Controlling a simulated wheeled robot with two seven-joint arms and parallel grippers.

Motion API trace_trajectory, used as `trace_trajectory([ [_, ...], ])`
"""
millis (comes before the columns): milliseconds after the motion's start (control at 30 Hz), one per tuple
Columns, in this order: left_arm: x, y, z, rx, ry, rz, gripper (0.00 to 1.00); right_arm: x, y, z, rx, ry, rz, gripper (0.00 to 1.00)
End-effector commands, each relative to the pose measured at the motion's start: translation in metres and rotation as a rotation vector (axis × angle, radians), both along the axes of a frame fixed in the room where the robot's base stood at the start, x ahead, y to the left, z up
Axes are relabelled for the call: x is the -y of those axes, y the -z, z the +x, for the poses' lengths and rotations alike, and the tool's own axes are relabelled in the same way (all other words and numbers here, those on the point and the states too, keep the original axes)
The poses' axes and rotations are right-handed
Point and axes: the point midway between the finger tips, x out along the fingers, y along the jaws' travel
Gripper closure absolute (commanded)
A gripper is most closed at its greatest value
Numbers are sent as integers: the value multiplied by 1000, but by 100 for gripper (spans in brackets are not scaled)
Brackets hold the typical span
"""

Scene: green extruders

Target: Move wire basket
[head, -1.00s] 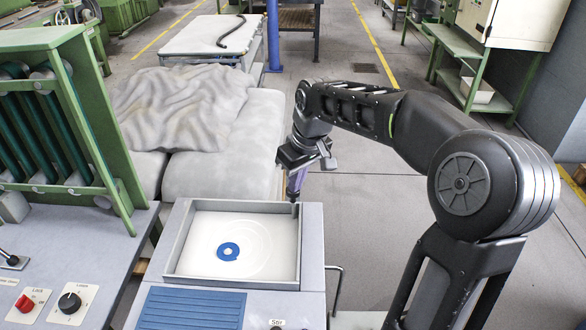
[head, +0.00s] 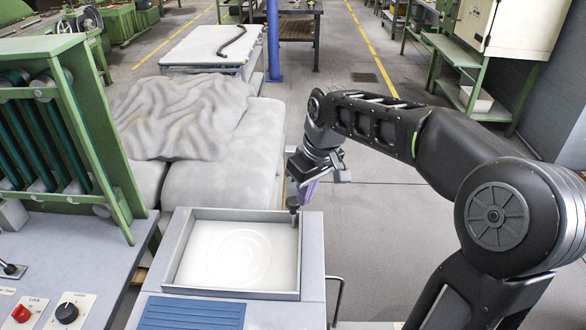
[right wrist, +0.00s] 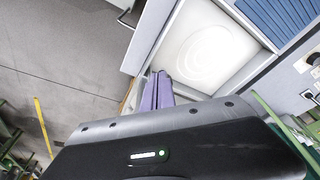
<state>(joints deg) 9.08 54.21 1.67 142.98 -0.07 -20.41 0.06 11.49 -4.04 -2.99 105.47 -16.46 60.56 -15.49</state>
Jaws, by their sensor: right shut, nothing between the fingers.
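I cannot make out a wire basket in either view. My right gripper (head: 305,192) has purple fingers. In the right wrist view the purple fingers (right wrist: 158,92) are together and empty, and point at the edge of the tray (right wrist: 150,38). Whether they touch it I cannot tell. My left gripper is in neither view.
A green-framed machine (head: 75,140) and a panel with a red knob (head: 21,313) and a black knob (head: 67,312) stand at the left. A cloth (head: 175,115) lies on a pale padded surface behind the tray. The floor (head: 390,240) to the right is clear.

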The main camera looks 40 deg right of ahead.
Motion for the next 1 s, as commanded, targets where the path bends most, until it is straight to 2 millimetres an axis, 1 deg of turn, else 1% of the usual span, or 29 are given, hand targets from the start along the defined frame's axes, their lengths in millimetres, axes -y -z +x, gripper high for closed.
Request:
trace_trajectory([
  [167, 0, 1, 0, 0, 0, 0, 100, 0, -24, -5, 4, 0, -1, 100],
  [300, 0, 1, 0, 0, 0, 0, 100, 1, -46, -11, 5, -1, -1, 100],
  [433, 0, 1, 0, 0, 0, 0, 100, 1, -62, -15, 3, -1, 0, 100],
  [600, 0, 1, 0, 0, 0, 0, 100, 1, -69, -17, 1, -1, 0, 100],
  [1000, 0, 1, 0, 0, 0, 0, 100, 1, -69, -17, 0, 0, 0, 100],
])
